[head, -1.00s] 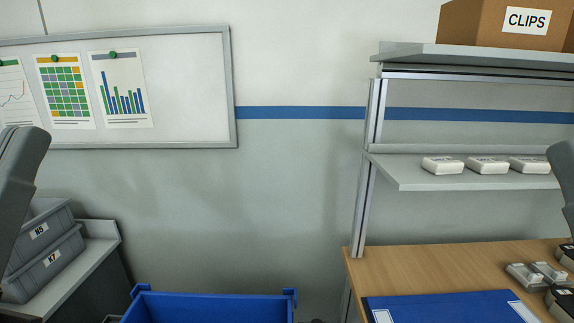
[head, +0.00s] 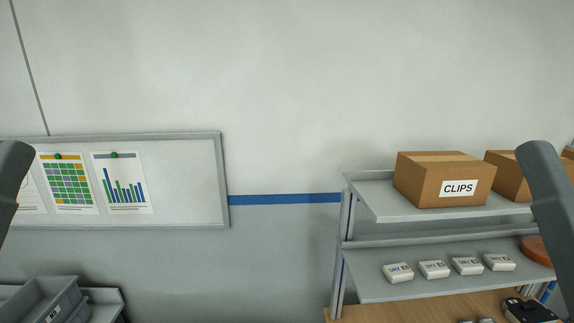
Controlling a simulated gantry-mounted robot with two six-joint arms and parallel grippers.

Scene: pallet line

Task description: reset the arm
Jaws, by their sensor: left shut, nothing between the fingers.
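My left arm shows as a grey link (head: 10,180) at the left edge. My right arm shows as a larger grey link (head: 548,215) at the right edge, in front of part of the shelving. Neither gripper's fingers show in the head view. What they are near is hidden below or outside the picture.
A shelf unit at the right holds a box marked CLIPS (head: 444,180) and a second box (head: 507,175) on top. Several white packs (head: 398,273) lie on the lower shelf (head: 375,290). A whiteboard (head: 185,180) hangs left; grey bins (head: 45,300) stand below. The middle wall is clear.

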